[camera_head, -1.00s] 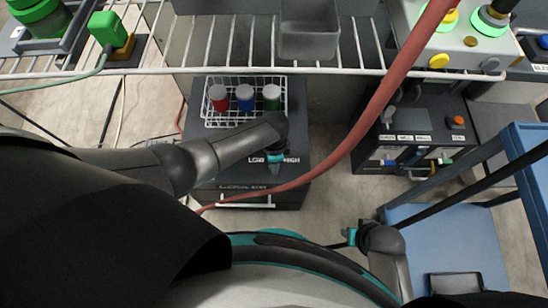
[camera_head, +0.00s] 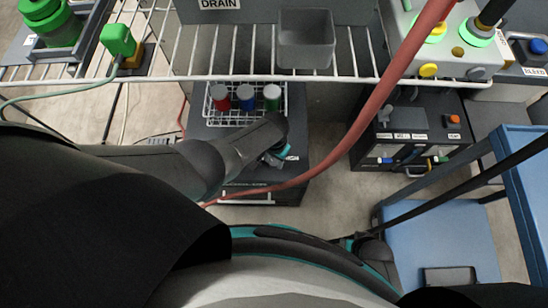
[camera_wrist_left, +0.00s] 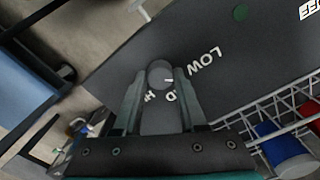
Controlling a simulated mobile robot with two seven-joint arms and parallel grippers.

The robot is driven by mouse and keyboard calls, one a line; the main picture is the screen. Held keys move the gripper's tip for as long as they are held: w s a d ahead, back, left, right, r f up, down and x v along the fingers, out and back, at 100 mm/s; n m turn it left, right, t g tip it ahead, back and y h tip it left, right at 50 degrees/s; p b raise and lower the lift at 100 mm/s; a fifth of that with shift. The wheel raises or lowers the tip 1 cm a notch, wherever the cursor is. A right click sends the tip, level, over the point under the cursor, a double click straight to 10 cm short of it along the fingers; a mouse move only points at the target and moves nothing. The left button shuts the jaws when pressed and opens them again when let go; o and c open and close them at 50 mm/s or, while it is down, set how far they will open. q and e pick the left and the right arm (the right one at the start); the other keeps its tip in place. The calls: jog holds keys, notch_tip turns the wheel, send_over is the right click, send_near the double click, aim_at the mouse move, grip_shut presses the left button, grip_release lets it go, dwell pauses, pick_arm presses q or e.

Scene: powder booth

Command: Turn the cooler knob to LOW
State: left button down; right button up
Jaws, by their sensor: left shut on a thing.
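The cooler (camera_head: 290,195) is a dark box below the wire shelf. Its round grey knob (camera_wrist_left: 158,74) sits between my left fingertips in the left wrist view, with a small white mark on its right side. White LOW lettering (camera_wrist_left: 205,61) lies to the right of the knob. Other letters between the fingers are partly hidden. My left gripper (camera_wrist_left: 160,82) is shut on the knob; in the head view it shows (camera_head: 279,155) over the cooler top, and the arm hides the knob.
A white wire basket (camera_head: 206,115) with red, blue and green-bodied jars stands on the cooler's back. A red hose (camera_head: 370,115) crosses in front. The wire shelf (camera_head: 180,78) spans above. A dark control box (camera_head: 400,160) and a blue cart (camera_head: 440,215) are at right.

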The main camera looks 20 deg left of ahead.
pick_arm(q)
jog(key=shift+s+n, duration=0.1)
jog(key=shift+n, duration=0.7)
pick_arm(e)
jog(key=shift+s+d+f, duration=0.15)
jog(key=shift+f, duration=0.05)
jog(key=shift+s, duration=0.15)
pick_arm(q)
jog(key=shift+c, duration=2.3)
grip_release()
jog(key=shift+r+p, duration=0.2)
jog(key=shift+p, duration=0.1)
pick_arm(e)
jog(key=shift+d, duration=0.1)
